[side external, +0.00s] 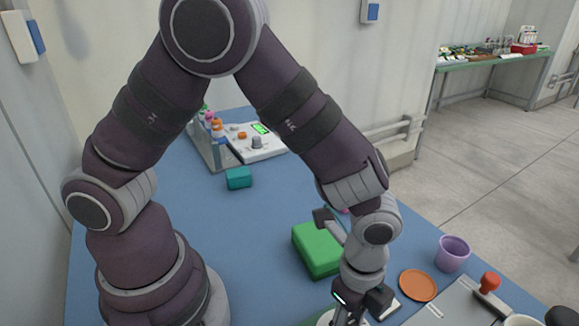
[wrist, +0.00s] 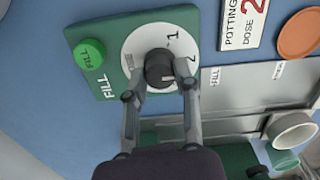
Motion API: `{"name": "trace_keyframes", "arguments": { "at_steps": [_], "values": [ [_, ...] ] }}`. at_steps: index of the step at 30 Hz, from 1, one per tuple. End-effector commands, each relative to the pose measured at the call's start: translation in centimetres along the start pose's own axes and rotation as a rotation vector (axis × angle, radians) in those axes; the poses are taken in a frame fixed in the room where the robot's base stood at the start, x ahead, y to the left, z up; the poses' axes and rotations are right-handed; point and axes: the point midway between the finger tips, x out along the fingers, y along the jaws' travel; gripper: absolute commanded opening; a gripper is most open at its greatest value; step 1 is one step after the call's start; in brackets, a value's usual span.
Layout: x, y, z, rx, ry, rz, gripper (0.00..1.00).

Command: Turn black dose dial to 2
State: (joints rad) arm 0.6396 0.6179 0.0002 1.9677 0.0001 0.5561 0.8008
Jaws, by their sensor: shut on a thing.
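The black dose dial (wrist: 160,68) sits on a round white scale plate (wrist: 133,44) on a green panel (wrist: 88,28) in the wrist view. The plate shows a 1 at its upper right and a 2 at its right. A small light mark shows on the dial's lower side, but I cannot tell exactly which number it points to. My gripper (wrist: 160,88) is shut on the dial, one finger on each side. A green FILL button (wrist: 90,53) is left of the dial. In the side view my gripper (side external: 360,301) is low at the bottom, and the dial is hidden there.
A card reading "POTTING DOSE 2" (wrist: 241,22) and an orange saucer (wrist: 300,35) lie right of the panel. A grey metal tray (wrist: 236,88) is below them. A green block (side external: 318,249) and purple cup (side external: 453,253) stand nearby, with a red-handled tool (side external: 489,283).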

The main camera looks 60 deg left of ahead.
Motion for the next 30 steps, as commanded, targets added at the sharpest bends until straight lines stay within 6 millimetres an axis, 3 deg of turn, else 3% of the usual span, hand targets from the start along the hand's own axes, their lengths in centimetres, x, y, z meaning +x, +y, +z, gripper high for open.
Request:
{"name": "trace_keyframes", "arguments": {
  "at_steps": [9, 10, 15, 25, 30],
  "values": [
    [-0.1, 0.0, 0.0, 0.000, 0.000, 0.000, 0.00],
    [-0.1, 0.0, 0.0, 0.000, 0.000, -0.001, 0.32],
    [0.0, 0.0, 0.0, 0.000, 0.000, 0.000, 0.54],
    [-0.5, -0.1, 0.0, 0.000, 0.002, -0.002, 0.55],
    [-4.3, -0.1, -0.1, -0.001, 0.007, -0.008, 0.55]
  ]
}}
